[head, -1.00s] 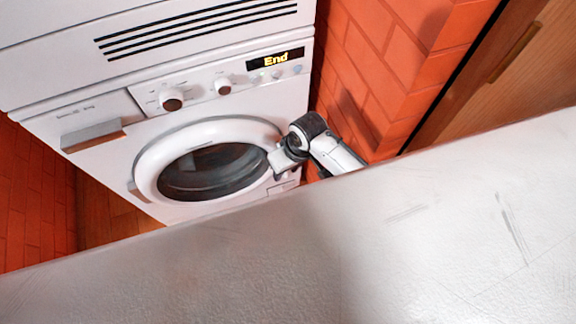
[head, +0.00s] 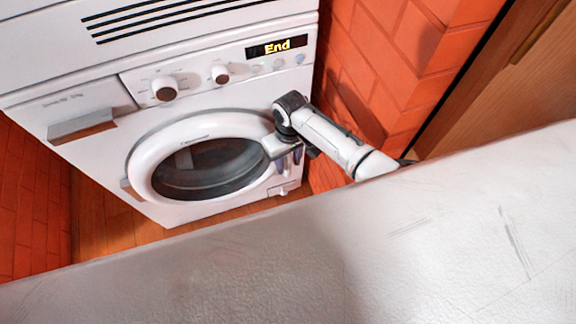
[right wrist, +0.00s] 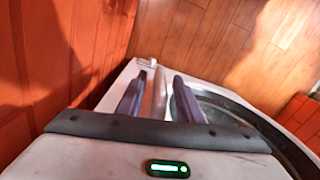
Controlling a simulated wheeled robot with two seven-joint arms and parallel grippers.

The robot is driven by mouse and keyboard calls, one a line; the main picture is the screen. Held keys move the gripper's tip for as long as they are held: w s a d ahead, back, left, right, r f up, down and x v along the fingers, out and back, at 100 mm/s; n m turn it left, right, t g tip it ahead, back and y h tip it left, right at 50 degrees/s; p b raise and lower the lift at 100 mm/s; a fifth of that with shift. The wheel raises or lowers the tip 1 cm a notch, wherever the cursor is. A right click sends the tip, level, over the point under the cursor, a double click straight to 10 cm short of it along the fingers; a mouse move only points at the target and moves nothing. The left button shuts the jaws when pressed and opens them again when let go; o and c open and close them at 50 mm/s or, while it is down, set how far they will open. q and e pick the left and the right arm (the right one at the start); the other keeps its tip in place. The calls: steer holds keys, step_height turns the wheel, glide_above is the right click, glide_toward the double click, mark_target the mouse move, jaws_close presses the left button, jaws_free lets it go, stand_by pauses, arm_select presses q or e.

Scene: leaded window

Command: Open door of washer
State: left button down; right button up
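The white washer (head: 80,103) stands against the brick wall, its display reading "End". Its round door (head: 150,150) has a white rim and dark glass and looks shut. A small grey handle-like piece (head: 128,189) sits at the rim's left side. My right gripper (head: 289,160) is at the right side of the door, fingers pointing down. In the right wrist view my right gripper (right wrist: 160,98) has its two dark fingers apart, with a pale strip of the washer front seen between them and the door glass (right wrist: 215,108) to the right. Whether they touch the washer cannot be told. My left gripper is not in view.
A large grey surface (head: 330,240) fills the lower part of the head view. A brick wall (head: 400,60) stands close to the washer's right side and my right arm. A wooden panel (head: 500,100) is farther right. Wooden floor (head: 105,220) shows at lower left.

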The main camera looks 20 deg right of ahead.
steer(key=shift+f, duration=0.7)
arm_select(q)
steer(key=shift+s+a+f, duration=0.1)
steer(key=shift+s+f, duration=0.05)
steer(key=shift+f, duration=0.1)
